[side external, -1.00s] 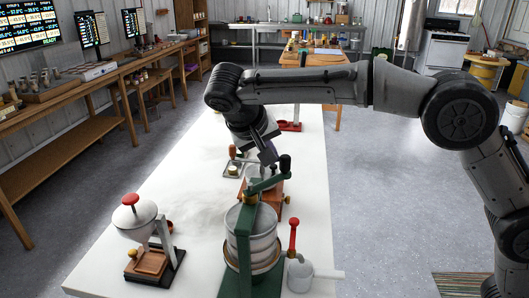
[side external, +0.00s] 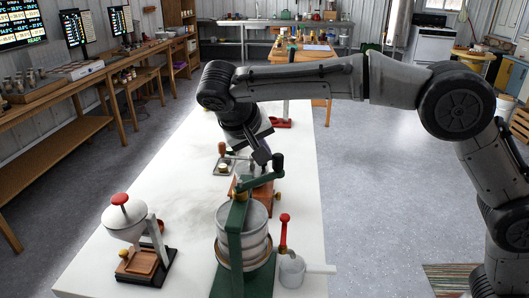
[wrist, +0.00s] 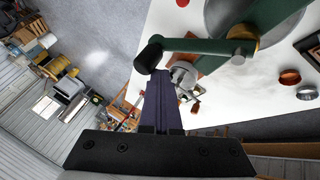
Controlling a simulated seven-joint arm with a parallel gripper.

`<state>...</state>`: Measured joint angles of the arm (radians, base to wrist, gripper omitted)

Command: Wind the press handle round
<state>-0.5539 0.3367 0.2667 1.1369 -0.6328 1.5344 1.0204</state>
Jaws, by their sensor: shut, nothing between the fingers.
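The press (side external: 238,240) has a green frame around a metal drum and stands on the near part of the white table. Its green crank arm (side external: 258,180) reaches toward the back right and ends in an upright black handle (side external: 278,161). In the wrist view, the crank arm (wrist: 205,46) crosses the top and the black handle (wrist: 148,55) lies just ahead of the fingertips. My gripper (side external: 263,157) is shut and empty, just left of the handle in the side view. In the wrist view, my gripper (wrist: 160,76) points at the handle; whether they touch is unclear.
A white domed device with a red knob (side external: 122,199) stands left of the press. A small metal pot (side external: 291,270) and a red-handled lever (side external: 284,232) stand close on its right. An orange-brown device (side external: 258,195) sits behind it. The table's left middle is clear.

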